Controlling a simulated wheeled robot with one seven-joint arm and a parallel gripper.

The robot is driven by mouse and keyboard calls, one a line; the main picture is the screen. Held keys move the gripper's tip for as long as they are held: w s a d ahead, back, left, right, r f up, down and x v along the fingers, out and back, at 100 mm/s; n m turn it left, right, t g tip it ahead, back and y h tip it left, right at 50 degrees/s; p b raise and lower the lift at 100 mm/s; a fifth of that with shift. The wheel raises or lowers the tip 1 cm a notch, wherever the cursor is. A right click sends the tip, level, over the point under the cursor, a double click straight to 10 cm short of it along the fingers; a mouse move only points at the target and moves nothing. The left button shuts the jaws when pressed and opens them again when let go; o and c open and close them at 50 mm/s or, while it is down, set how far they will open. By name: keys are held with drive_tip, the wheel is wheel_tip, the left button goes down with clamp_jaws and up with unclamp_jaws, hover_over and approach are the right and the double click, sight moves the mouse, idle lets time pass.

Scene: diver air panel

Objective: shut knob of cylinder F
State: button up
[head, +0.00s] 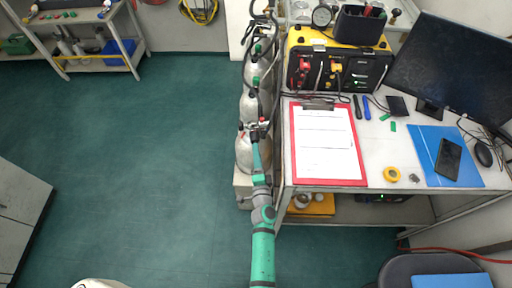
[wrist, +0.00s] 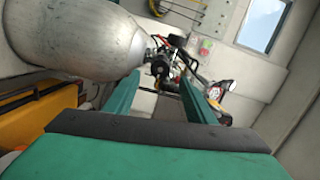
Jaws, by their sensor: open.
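A row of grey-white gas cylinders stands beside the bench; the nearest cylinder (head: 244,152) is next to my gripper (head: 256,145). No letter is readable, so I cannot tell which is cylinder F. In the wrist view a large pale cylinder (wrist: 80,38) fills the upper left, its neck pointing right. A dark valve knob (wrist: 160,68) shows beyond my gripper (wrist: 160,80), between the two green fingers in the picture. The fingers are apart with nothing held. I cannot tell how far the knob is from the fingertips.
The bench (head: 282,160) is close on the right, with a red clipboard (head: 357,178) and a yellow-black air panel (head: 340,68). Black hoses run above the cylinders. A yellow case (head: 318,207) sits on the lower shelf. The green floor (head: 140,150) on the left is clear.

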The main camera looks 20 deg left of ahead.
drive_tip(key=shift+v, duration=2.3)
drive_tip(key=shift+d, duration=0.2)
